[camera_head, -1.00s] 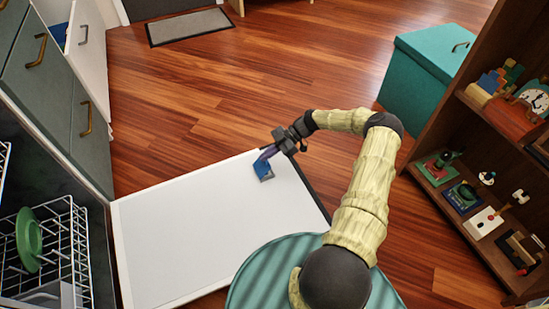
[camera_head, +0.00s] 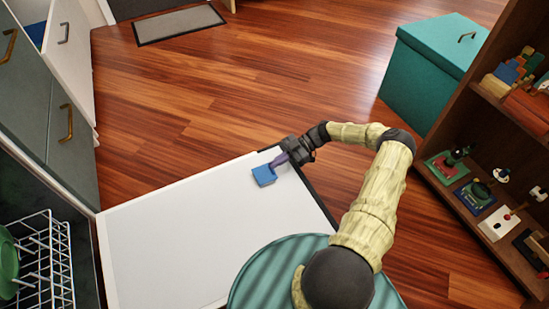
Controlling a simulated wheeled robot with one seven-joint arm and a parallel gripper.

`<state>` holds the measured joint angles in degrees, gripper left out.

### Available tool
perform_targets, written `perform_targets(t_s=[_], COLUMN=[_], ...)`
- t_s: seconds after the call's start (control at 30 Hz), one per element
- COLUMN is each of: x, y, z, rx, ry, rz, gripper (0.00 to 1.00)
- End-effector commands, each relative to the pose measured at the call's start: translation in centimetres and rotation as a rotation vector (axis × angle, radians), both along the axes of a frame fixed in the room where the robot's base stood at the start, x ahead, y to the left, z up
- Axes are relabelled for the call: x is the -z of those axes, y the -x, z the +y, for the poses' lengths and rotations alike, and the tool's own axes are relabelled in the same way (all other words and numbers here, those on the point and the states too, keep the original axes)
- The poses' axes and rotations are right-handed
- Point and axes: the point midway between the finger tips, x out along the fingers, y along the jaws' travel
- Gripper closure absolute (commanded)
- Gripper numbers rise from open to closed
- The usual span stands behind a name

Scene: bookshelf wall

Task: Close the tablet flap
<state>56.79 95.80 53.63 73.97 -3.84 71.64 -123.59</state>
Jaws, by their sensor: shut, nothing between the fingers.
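The dishwasher door (camera_head: 180,240) lies folded down flat, with its white inner face up. The blue tablet flap (camera_head: 263,176) is near the door's far right corner. It shows as a small blue shape raised from the white face; its exact angle is hard to tell. My gripper (camera_head: 277,162) is shut and empty, with its purple fingers pointing down and left at the flap's upper right edge. I cannot tell whether the fingers touch the flap.
The dishwasher rack (camera_head: 42,262) with a green dish (camera_head: 7,265) is at the left. A wooden shelf (camera_head: 470,185) with small objects stands at the right. A teal box (camera_head: 430,75) is at the back right. Wooden floor (camera_head: 210,90) is clear beyond the door.

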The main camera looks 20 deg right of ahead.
Motion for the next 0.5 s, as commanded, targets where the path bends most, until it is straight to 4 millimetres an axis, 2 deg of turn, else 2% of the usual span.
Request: perform_targets(t_s=[0.2, 0.5], x=[0.99, 1.37], y=[0.47, 0.55], z=[-0.91, -1.12], rx=[0.013, 0.018], ry=[0.007, 0.013], rz=[0.001, 0.002], gripper=[1.00, 1.00])
